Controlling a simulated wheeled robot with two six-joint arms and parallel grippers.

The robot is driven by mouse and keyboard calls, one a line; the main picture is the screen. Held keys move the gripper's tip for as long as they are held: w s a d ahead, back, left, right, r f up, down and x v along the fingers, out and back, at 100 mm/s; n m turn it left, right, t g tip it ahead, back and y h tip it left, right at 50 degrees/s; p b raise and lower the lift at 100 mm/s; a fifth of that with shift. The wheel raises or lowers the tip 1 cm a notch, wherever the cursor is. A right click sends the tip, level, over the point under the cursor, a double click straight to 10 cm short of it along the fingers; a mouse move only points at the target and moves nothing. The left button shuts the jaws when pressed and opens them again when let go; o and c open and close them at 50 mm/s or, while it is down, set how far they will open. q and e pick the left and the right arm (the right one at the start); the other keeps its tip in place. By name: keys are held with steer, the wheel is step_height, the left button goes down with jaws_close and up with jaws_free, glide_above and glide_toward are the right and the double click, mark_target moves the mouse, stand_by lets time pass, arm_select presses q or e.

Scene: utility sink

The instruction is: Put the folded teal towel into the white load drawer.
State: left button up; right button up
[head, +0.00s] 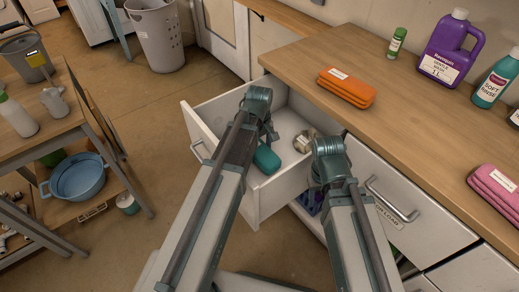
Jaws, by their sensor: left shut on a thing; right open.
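The folded teal towel (267,160) is a small rounded bundle low inside the open white drawer (228,165). My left gripper (268,143) reaches down over the drawer and is shut on the towel. I cannot tell whether the towel touches the drawer floor. My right gripper (317,192) is open at the drawer's right side, its fingers mostly hidden by its own arm. No label shows on the open drawer. A closed drawer (410,203) to the right has a partly hidden label ending in "LOAD".
A small round labelled item (304,142) lies in the open drawer. On the wooden counter are an orange towel (346,88), a pink towel (496,187), a green-capped bottle (397,42), a purple jug (448,48) and a teal bottle (495,82). A side table (50,105) stands left.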

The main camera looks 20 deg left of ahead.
mark_target(259, 148)
arm_select(q)
steer(key=shift+f+b, duration=0.55)
steer(key=shift+f, duration=0.1)
steer(key=o, duration=1.4)
steer(key=shift+r, duration=0.1)
step_height(259, 148, up, 13)
steer(key=p, duration=1.3)
steer(key=shift+r, duration=0.15)
steer(key=s+d+r+m+p, duration=0.4)
steer(key=s+d+m+p, duration=0.1)
steer(key=s+m, duration=0.2)
steer(key=s+d+r+m+y+p, duration=0.1)
steer(key=s+d+r+m+p, duration=0.4)
steer(key=s+m, duration=0.2)
steer(key=shift+s+d+r, duration=0.15)
steer(key=shift+d+r, duration=0.1)
steer(key=shift+r, duration=0.05)
